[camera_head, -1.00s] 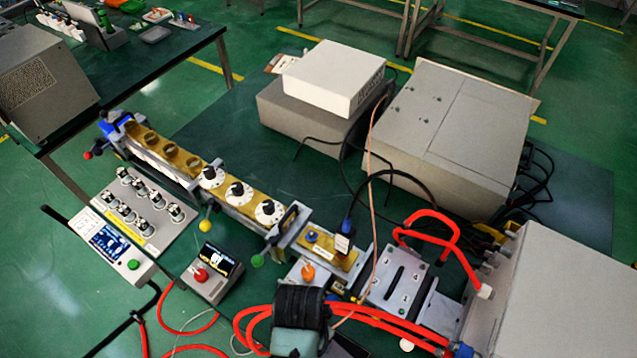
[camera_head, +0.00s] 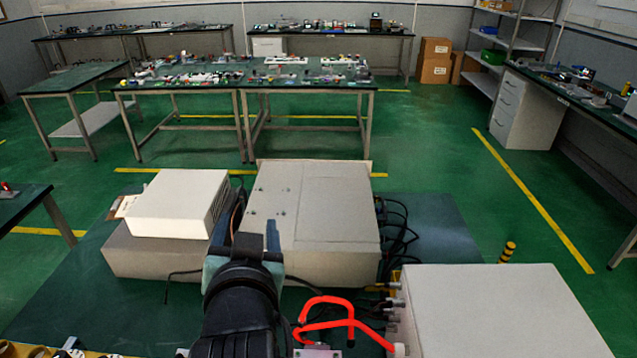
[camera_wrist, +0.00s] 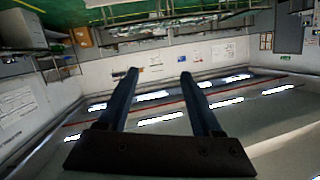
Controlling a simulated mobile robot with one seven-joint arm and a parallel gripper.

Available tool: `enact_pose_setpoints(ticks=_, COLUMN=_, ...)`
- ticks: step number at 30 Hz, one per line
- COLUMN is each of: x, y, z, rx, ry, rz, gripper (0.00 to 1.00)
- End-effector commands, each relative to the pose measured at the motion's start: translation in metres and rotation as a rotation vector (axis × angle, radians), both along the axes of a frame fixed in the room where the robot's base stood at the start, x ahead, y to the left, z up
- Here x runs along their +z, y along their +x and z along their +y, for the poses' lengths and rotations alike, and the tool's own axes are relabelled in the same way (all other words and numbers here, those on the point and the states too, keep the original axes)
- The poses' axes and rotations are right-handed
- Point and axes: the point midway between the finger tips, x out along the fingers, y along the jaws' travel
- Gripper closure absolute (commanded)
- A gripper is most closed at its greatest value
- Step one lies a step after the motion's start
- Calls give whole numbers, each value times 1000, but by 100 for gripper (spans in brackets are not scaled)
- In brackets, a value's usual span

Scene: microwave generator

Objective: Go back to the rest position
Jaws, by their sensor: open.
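My gripper (camera_wrist: 158,75) is open and empty in the wrist view, its two dark fingers apart with nothing between them. The wrist view looks out at the room's walls and ceiling lights, tilted. In the head view my dark arm rises from the bottom edge, left of the middle, in front of the grey boxes. The fingers cannot be made out clearly there.
A white box (camera_head: 182,203) sits on a grey box (camera_head: 150,255) left of my arm. A large grey cabinet (camera_head: 320,220) is behind it, and another box (camera_head: 500,310) is at the lower right. Red hoses (camera_head: 328,308) lie close right. Open green floor (camera_head: 440,150) lies beyond.

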Motion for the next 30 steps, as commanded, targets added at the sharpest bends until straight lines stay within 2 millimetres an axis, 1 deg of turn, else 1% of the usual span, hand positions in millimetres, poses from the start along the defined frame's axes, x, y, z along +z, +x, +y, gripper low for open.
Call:
enact_pose_setpoints(ticks=1, x=37, y=2, z=-12, rx=-17, ry=-3, rz=-116, gripper=34)
enact_pose_setpoints(ticks=2, x=60, y=2, z=-18, rx=-24, ry=-9, rz=-184, gripper=34)
enact_pose_setpoints(ticks=3, x=89, y=-1, z=-27, rx=-38, ry=-17, rz=-274, gripper=34)
enact_pose_setpoints(ticks=4, x=111, y=-5, z=-33, rx=-49, ry=-25, rz=-341, gripper=34)
enact_pose_setpoints(ticks=5, x=133, y=-10, z=-40, rx=-61, ry=-34, rz=-409, gripper=34)
enact_pose_setpoints(ticks=6, x=161, y=-19, z=-48, rx=-78, ry=-47, rz=-499, gripper=34)
enact_pose_setpoints(ticks=8, x=200, y=-36, z=-60, rx=-107, ry=-70, rz=-628, gripper=34)
enact_pose_setpoints(ticks=9, x=223, y=-48, z=-68, rx=-127, ry=-87, rz=-709, gripper=34)
enact_pose_setpoints(ticks=12, x=269, y=-81, z=-83, rx=-172, ry=-125, rz=-880, gripper=34)
enact_pose_setpoints(ticks=13, x=280, y=-90, z=-86, rx=-184, ry=-135, rz=-923, gripper=34)
enact_pose_setpoints(ticks=15, x=299, y=-108, z=-92, rx=-207, ry=-155, rz=-1001, gripper=34)
enact_pose_setpoints(ticks=16, x=305, y=-115, z=-93, rx=-215, ry=-161, rz=-1027, gripper=34)
enact_pose_setpoints(ticks=19, x=316, y=-127, z=-97, rx=-230, ry=-176, rz=-1077, gripper=34)
enact_pose_setpoints(ticks=22, x=320, y=-131, z=-97, rx=-235, ry=-180, rz=-1091, gripper=34)
enact_pose_setpoints(ticks=30, x=319, y=-130, z=-97, rx=-234, ry=-178, rz=-1087, gripper=34)
